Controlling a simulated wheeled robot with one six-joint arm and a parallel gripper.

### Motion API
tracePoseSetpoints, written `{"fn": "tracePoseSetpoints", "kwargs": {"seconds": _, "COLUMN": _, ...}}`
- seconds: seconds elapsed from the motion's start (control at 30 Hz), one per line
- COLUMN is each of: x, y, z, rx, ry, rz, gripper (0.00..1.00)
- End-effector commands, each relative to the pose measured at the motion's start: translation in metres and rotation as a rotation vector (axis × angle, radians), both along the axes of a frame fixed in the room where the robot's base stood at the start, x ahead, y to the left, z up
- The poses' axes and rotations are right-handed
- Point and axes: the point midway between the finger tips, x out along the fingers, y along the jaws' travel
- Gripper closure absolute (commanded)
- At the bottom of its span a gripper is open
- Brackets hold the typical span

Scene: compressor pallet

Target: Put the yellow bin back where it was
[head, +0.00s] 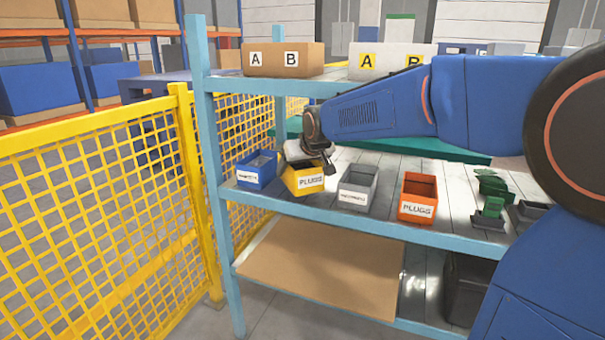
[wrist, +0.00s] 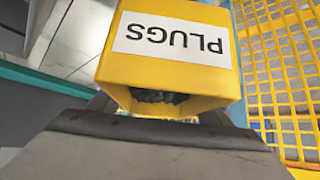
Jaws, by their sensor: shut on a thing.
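The yellow bin (head: 304,181), labelled PLUGS, is on the middle shelf (head: 330,206) between the blue bin and the grey bin in the head view. It looks slightly tilted, and I cannot tell whether its base touches the shelf. My gripper (head: 318,160) is at the bin's upper rim and shut on it. In the wrist view the yellow bin (wrist: 175,55) fills the upper middle, its label upside down, with dark contents just showing at its opening. The jaw tips are partly hidden behind the bin and the gripper's own body.
A blue bin (head: 257,168) stands close on the left. A grey bin (head: 357,188) and an orange bin (head: 418,197) stand to the right, with green parts (head: 490,190) further right. A shelf post (head: 205,140) and yellow mesh fence (head: 100,200) bound the left side.

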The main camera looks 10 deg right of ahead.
Motion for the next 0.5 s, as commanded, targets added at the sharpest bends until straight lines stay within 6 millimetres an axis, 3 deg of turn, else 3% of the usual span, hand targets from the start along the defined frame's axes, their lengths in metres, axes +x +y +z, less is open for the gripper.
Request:
{"fn": "tracePoseSetpoints", "kwargs": {"seconds": 0.13, "x": 0.017, "y": -0.013, "z": 0.000, "rx": 0.001, "ry": -0.001, "rz": -0.002, "gripper": 0.66}}
{"fn": "tracePoseSetpoints", "kwargs": {"seconds": 0.5, "x": 0.036, "y": -0.026, "z": -0.005, "rx": 0.000, "ry": 0.001, "rz": 0.000, "gripper": 0.66}}
